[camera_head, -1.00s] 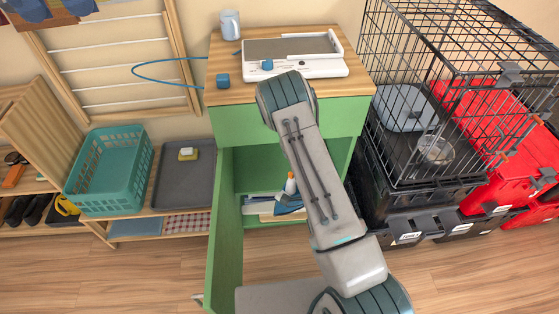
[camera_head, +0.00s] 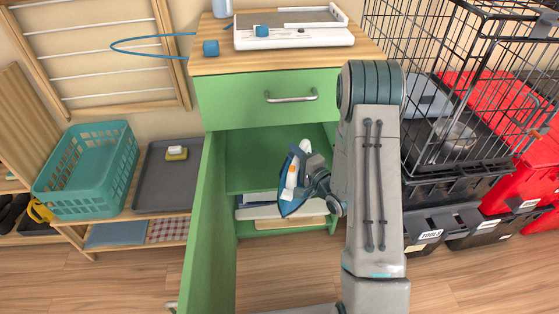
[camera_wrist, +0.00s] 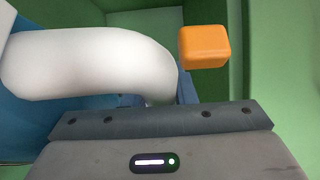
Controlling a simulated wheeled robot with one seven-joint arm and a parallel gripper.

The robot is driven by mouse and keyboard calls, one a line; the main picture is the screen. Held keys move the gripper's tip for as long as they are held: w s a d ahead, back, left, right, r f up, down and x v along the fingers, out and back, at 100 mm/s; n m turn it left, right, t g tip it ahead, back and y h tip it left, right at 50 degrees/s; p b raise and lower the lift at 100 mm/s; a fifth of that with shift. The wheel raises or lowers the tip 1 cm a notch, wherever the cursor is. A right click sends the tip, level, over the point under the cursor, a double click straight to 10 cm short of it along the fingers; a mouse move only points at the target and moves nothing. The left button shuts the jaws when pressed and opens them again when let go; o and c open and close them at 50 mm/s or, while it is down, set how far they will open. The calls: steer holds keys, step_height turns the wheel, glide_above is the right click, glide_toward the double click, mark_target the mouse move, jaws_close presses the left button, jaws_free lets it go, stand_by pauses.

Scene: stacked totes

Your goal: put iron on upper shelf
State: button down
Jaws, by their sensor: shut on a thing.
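The iron (camera_head: 289,187), blue and white with an orange part, is held tilted, its nose down, in front of the open green cabinet (camera_head: 215,235). My gripper (camera_head: 307,176) is shut on the iron; the fingertips are partly hidden by it. In the wrist view the iron's white handle (camera_wrist: 95,63) lies across the jaw, with the orange piece (camera_wrist: 204,46) beside it. A green shelf (camera_head: 262,178) shows inside the cabinet behind the iron. The lower level holds flat white and wooden items (camera_head: 275,211).
The cabinet door stands open on the left. A drawer with a handle (camera_head: 291,95) is shut above the opening. A teal basket (camera_head: 87,170) and grey tray (camera_head: 172,178) are at left. A wire cage (camera_head: 450,110) on black totes (camera_head: 435,223) stands close at right.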

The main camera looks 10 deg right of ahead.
steer(key=shift+w+d+f+n+g+y+b, duration=0.25)
steer(key=shift+f+n+y+b, duration=0.2)
steer(key=shift+b, duration=0.4)
steer(key=shift+a, duration=0.1)
steer(key=w+b, duration=0.5)
steer(key=w, duration=1.5)
step_height(320, 180, down, 7)
steer(key=b, duration=0.4)
steer(key=shift+r, duration=0.15)
steer(key=shift+y, duration=0.25)
steer(key=c, duration=1.2)
jaws_free()
steer(key=shift+s+f, duration=0.1)
steer(key=shift+f, duration=0.2)
steer(key=shift+r, duration=0.15)
